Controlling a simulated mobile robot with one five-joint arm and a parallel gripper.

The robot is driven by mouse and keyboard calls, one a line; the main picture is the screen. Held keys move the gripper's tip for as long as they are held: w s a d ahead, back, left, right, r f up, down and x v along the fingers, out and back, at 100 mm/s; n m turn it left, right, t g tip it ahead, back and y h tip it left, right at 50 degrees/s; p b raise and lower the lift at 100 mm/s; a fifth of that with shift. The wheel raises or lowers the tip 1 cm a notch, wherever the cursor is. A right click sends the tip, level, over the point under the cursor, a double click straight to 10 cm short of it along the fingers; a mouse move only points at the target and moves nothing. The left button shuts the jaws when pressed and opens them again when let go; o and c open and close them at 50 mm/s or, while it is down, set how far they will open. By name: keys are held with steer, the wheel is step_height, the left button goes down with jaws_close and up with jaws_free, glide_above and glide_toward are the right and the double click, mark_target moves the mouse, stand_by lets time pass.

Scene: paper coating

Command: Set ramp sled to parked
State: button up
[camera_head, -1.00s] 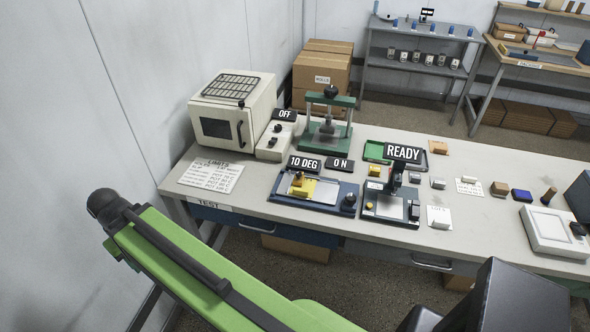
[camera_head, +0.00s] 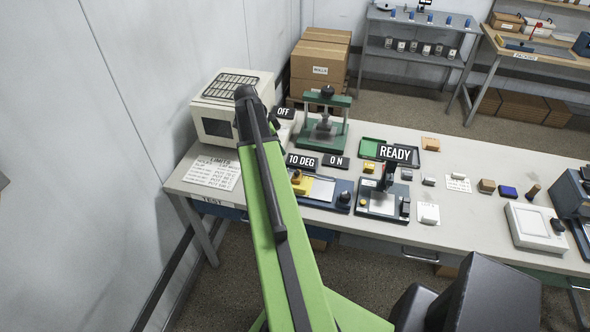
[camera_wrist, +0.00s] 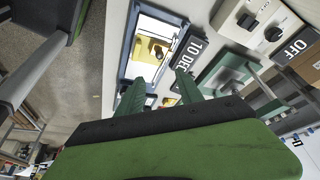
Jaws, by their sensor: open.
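The ramp sled (camera_head: 302,187), a small yellow block with a knob, sits on the pale plate of the blue-framed ramp tester (camera_head: 325,205), toward its left end. The tester's labels read "10 DEG" (camera_head: 301,161) and "0 N" (camera_head: 336,163). In the wrist view, the sled (camera_wrist: 143,49) shows on the bright plate, beyond the fingertips. My gripper (camera_wrist: 158,82) is open and empty, with its green fingers spread apart below the sled in that picture. In the head view my green arm rises in front of the bench's left part, hiding the tester's left edge; my fingers cannot be made out there.
Right of the tester stands a dark device labelled "READY" (camera_head: 382,203). Behind are a green press (camera_head: 323,137) and a cream oven (camera_head: 215,125). A "LIMITS" sheet (camera_head: 212,170) lies at the left. Small blocks and pads lie farther right.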

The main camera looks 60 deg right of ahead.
mark_target(296, 172)
steer(key=b+x, duration=1.4)
steer(key=x, duration=0.2)
steer(key=shift+w+a+f, duration=0.1)
steer(key=shift+a, duration=0.05)
steer(key=shift+d+f+b, duration=0.2)
steer(key=shift+f+b, duration=0.15)
steer(key=shift+b, duration=0.05)
steer(key=shift+r, duration=0.1)
steer(key=shift+c, duration=0.4)
jaws_close()
